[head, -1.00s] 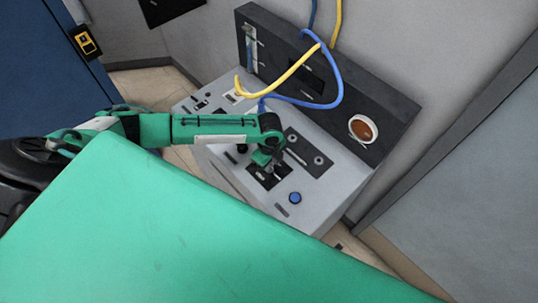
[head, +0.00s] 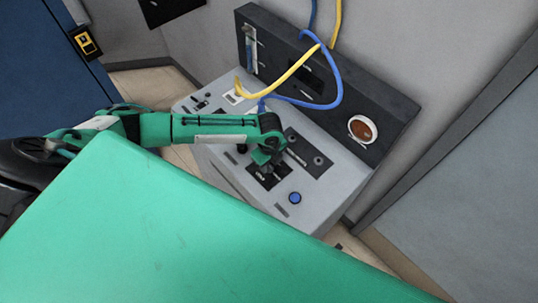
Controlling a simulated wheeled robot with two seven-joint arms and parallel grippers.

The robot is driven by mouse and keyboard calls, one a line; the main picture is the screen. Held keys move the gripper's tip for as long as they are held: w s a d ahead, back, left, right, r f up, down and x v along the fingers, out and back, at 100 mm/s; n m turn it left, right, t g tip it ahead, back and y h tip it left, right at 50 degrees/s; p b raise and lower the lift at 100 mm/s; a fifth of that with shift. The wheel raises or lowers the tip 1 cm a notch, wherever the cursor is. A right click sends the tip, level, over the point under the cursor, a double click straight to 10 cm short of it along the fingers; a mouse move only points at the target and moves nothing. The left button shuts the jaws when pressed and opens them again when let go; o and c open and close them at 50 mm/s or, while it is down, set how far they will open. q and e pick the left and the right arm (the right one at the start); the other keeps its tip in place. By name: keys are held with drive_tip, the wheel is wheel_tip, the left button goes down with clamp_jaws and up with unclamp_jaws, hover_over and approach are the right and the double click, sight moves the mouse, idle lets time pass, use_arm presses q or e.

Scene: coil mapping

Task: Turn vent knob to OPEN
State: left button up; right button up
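The grey control console (head: 330,195) stands against the wall, its sloped top carrying dark panels, small knobs and a blue button (head: 295,198). My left gripper (head: 266,166) reaches in from the left and points down at a black labelled panel (head: 268,178) on the console top. The gripper covers the middle of that panel, so any knob under it is hidden, and its fingers are too small and dark to read. I cannot tell which control is the vent knob. My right gripper is not in view.
A dark upright back panel (head: 385,120) with a round gauge (head: 362,129) rises behind the console. A yellow hose (head: 300,66) and a blue hose (head: 333,85) hang in front of it. A blue cabinet (head: 45,75) stands at the left.

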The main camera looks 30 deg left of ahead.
sight(269, 165)
use_arm(q)
wheel_tip(269, 165, up, 14)
drive_tip(key=b, duration=0.3)
drive_tip(key=shift+b, duration=0.35)
drive_tip(key=shift+f, duration=0.1)
idle(0.3)
